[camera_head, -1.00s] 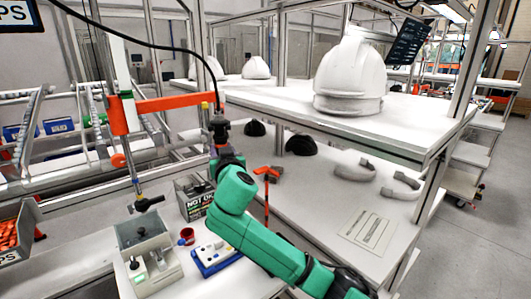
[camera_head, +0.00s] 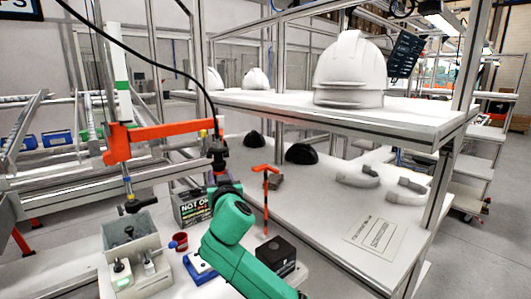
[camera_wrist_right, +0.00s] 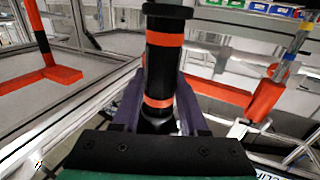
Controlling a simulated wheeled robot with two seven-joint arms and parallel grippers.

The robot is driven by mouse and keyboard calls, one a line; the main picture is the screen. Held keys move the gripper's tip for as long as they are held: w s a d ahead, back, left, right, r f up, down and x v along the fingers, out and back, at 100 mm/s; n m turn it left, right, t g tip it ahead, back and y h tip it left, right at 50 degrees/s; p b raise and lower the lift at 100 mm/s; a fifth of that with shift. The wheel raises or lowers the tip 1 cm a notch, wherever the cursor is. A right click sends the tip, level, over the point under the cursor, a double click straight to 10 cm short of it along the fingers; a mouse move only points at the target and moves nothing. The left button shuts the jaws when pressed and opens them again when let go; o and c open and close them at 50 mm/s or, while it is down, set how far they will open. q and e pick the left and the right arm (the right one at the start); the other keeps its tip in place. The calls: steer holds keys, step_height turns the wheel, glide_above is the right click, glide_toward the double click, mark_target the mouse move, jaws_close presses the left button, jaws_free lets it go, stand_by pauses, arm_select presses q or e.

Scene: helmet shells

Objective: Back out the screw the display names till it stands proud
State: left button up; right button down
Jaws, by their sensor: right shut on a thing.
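My right gripper (camera_head: 222,180) is shut on a black power screwdriver (camera_head: 217,152), which hangs upright from a dark cable. In the right wrist view the dark fingers (camera_wrist_right: 158,105) stand on both sides of the screwdriver's black body with orange bands (camera_wrist_right: 163,52). A small blue and white unit (camera_head: 199,269) lies on the bench, partly hidden behind my green right arm. Its screws are too small to make out. A box with a dark display (camera_head: 194,207) reads "NOT O…", its end covered by my arm. My left gripper is not in view.
An orange support arm (camera_head: 160,139) crosses left of the screwdriver. A grey box (camera_head: 133,240), a red cup (camera_head: 180,241), a black box (camera_head: 277,256) and an orange-handled tool (camera_head: 265,185) stand around my arm. White helmets (camera_head: 350,70) sit on the upper shelf (camera_head: 290,108).

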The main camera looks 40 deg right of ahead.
steer(key=shift+w+a, duration=0.15)
steer(key=shift+a, duration=0.1)
steer(key=shift+f+b, duration=1.95)
steer(key=shift+f, duration=0.25)
steer(key=shift+f+b, duration=0.7)
steer(key=shift+b, duration=0.05)
steer(key=shift+f+b, duration=0.8)
steer(key=shift+f, duration=0.1)
stand_by(0.5)
